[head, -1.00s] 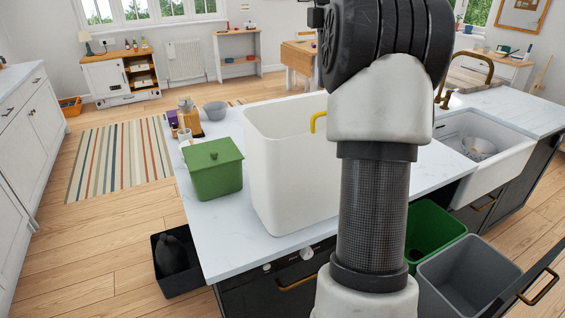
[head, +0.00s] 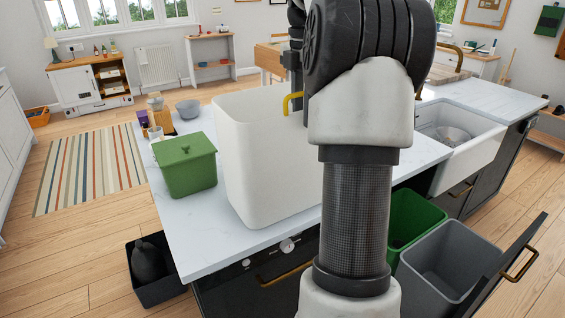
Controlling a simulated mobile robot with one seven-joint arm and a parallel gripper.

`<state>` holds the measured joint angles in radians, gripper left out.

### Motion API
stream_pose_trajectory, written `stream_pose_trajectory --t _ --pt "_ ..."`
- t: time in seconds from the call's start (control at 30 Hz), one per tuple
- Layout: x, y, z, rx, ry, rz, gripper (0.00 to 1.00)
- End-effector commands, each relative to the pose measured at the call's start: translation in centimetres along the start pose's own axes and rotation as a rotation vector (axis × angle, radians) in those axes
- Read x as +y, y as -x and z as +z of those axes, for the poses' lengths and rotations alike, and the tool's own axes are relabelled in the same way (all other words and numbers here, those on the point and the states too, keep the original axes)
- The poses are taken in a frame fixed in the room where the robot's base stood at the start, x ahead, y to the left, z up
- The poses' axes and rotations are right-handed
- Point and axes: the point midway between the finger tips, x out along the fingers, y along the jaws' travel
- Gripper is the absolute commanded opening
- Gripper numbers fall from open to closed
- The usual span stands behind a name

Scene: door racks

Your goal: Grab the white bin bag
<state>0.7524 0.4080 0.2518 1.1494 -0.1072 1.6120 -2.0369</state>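A tall white bin (head: 262,165) stands upright on the island worktop, with a yellow loop (head: 291,101) at its far rim. I cannot tell a separate white bag from the bin, and its inside is mostly hidden. My arm rises in front and covers the bin's right side. A dark part at the far end of my arm, seemingly my gripper (head: 293,65), shows just above the yellow loop. Its fingers are not clear, and I cannot tell whether it touches the loop.
A green lidded caddy (head: 187,170) stands left of the bin on the worktop (head: 208,240). A pulled-out drawer holds a green bin (head: 408,222) and a grey bin (head: 445,262). A black crate (head: 160,287) is on the floor. A sink (head: 480,145) lies right.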

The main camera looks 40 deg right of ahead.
Motion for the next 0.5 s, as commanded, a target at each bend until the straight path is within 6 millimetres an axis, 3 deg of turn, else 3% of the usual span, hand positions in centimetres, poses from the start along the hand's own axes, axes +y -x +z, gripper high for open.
stream_pose_trajectory --t 0.23,0.5 --pt "-0.6 -3.9 -0.4 0.001 0.000 -0.002 0.26" --pt "-0.6 -4.7 -0.4 0.000 0.000 0.001 0.26"
